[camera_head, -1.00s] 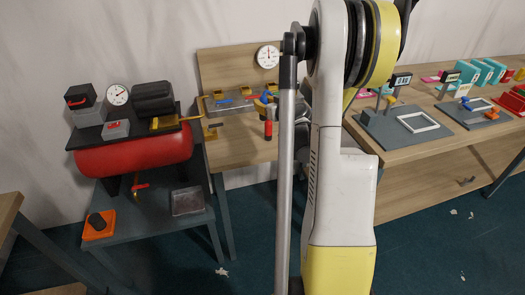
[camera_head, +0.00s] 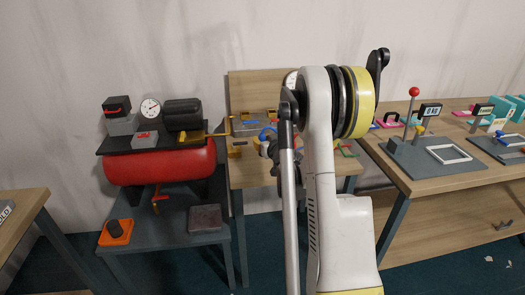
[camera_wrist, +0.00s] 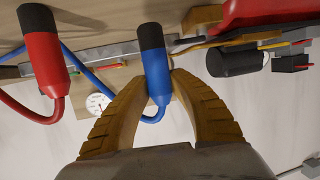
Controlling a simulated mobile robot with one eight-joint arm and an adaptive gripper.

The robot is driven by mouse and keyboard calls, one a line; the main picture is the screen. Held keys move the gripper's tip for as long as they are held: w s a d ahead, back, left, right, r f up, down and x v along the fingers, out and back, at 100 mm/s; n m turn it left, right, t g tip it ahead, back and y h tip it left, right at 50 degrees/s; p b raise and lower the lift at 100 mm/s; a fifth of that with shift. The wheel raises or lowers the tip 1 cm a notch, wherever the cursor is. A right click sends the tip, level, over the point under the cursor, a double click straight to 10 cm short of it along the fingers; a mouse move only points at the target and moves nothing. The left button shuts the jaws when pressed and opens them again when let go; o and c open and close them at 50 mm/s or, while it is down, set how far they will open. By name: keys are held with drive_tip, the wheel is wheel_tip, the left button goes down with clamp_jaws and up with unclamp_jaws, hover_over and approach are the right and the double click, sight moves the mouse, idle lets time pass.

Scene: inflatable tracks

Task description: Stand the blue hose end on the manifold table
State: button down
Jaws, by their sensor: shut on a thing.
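The blue hose end (camera_wrist: 157,75), a blue cylinder with a black tip, is between the two tan ribbed fingers of my gripper (camera_wrist: 159,88) in the wrist view. The fingers are shut on it, and a blue hose curves from its lower end. The manifold table (camera_head: 238,176) is the wooden table with a backboard behind my arm in the head view. My arm hides part of it, and my gripper is mostly hidden there. I cannot tell whether the hose end touches the table.
A red tank (camera_head: 160,167) on a grey stand is left of the table. Another wooden table (camera_head: 425,178) with a scale-like stand (camera_head: 415,155) is at the right.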

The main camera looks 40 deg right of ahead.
drive_tip(key=shift+f+b, duration=0.8)
drive_tip(key=shift+f, duration=0.9)
drive_tip(key=shift+f, duration=0.2)
drive_tip(key=c, duration=1.2)
unclamp_jaws()
